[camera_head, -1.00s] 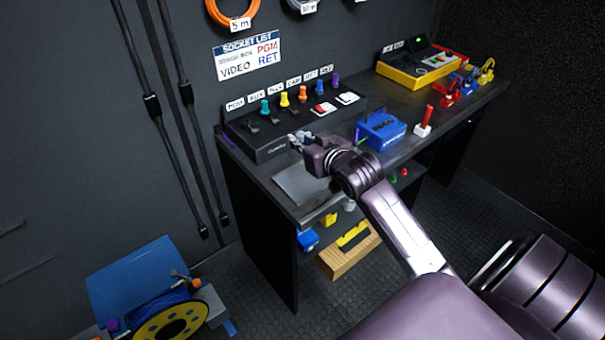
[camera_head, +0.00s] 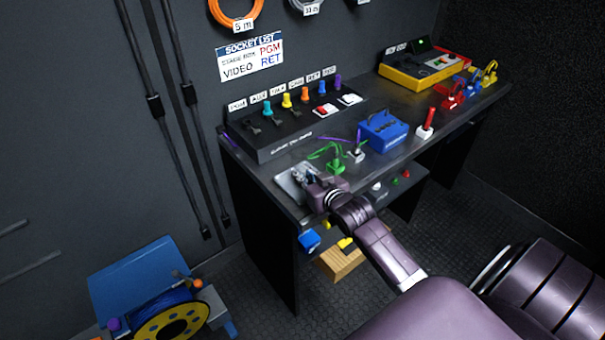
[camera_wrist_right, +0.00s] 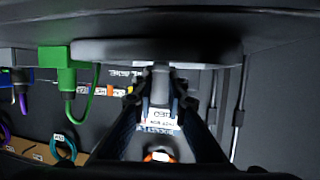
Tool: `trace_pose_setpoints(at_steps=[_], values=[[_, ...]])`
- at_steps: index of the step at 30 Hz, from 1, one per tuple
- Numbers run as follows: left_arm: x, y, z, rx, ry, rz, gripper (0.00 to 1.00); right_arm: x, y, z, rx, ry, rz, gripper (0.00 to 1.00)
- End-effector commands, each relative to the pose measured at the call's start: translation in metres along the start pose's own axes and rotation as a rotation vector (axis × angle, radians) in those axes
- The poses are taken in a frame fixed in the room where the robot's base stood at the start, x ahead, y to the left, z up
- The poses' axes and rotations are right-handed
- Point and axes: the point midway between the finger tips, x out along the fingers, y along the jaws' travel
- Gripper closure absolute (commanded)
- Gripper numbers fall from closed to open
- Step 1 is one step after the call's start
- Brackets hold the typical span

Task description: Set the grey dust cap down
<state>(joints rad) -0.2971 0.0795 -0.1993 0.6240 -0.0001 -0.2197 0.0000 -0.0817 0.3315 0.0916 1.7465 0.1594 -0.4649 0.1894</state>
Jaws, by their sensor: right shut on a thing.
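My right gripper (camera_head: 304,178) is low over the grey pad (camera_head: 284,184) at the near left end of the bench. In the right wrist view the right gripper (camera_wrist_right: 160,88) has its fingertips closed on a small grey piece, the dust cap (camera_wrist_right: 161,75). The cap is mostly hidden by the fingers. It is right at the edge of the grey pad (camera_wrist_right: 110,50), which looks like a broad slab there; I cannot tell whether they touch. In the head view the cap cannot be made out apart from the fingers. My left gripper is not in view.
A green plug (camera_head: 335,163) and a grey plug (camera_head: 356,154) stand just right of the pad. Behind is the black socket panel (camera_head: 290,145). A blue box (camera_head: 384,132) and a red-handled piece (camera_head: 427,124) stand further right. The bench's front edge is close.

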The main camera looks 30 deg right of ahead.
Motion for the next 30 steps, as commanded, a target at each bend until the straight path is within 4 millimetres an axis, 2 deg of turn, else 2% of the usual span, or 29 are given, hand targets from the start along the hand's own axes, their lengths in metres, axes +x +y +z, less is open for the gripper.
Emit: trace_pose_setpoints(at_steps=[5,6,10,19,22,26,30], values=[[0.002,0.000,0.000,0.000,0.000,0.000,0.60,0.001,0.000,0.004,0.000,-0.001,0.000,1.00],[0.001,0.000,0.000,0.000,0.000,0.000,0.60,0.001,0.000,0.003,0.000,0.000,0.000,0.83],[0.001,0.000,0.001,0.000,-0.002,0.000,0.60,0.001,0.000,0.003,0.000,-0.001,0.000,0.70],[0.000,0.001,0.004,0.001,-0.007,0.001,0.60,0.000,0.000,0.000,0.000,0.000,0.000,0.70],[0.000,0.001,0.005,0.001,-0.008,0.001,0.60,-0.006,0.000,0.001,0.000,-0.002,0.000,0.70],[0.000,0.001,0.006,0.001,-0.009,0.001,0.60,-0.026,0.000,0.001,0.000,-0.002,-0.001,0.70],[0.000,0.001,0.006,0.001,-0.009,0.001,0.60,-0.057,0.000,0.002,-0.001,-0.003,-0.001,0.70]])
